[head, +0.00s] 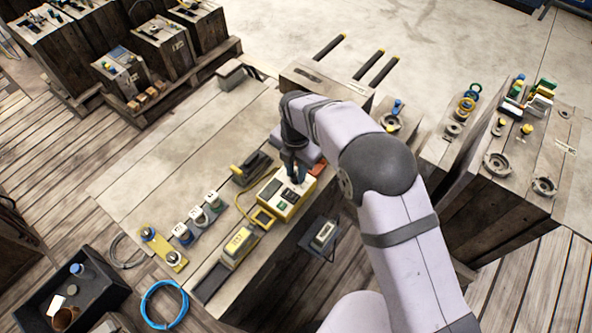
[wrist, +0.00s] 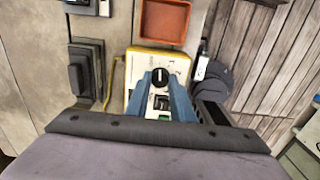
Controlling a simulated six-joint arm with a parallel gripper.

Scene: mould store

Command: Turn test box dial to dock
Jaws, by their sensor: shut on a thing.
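The test box (head: 277,208) is a cream box with yellow edges, standing near the front edge of the bench in the head view. It also shows in the wrist view (wrist: 144,57). Its dial (wrist: 160,76) is a round black knob with a light pointer mark, with small markings around it too fine to read. My gripper (wrist: 160,74) points down at the box face, its two blue fingers on either side of the dial and shut on it. In the head view my gripper (head: 293,178) sits over the box's far part and hides the dial.
A yellow cable (wrist: 112,82) runs beside the box. A dark device (wrist: 86,70) stands left of it and an orange-red tray (wrist: 163,22) lies beyond it. A yellow-and-grey meter (head: 238,243) and several small connectors (head: 198,218) lie on the bench (head: 140,180).

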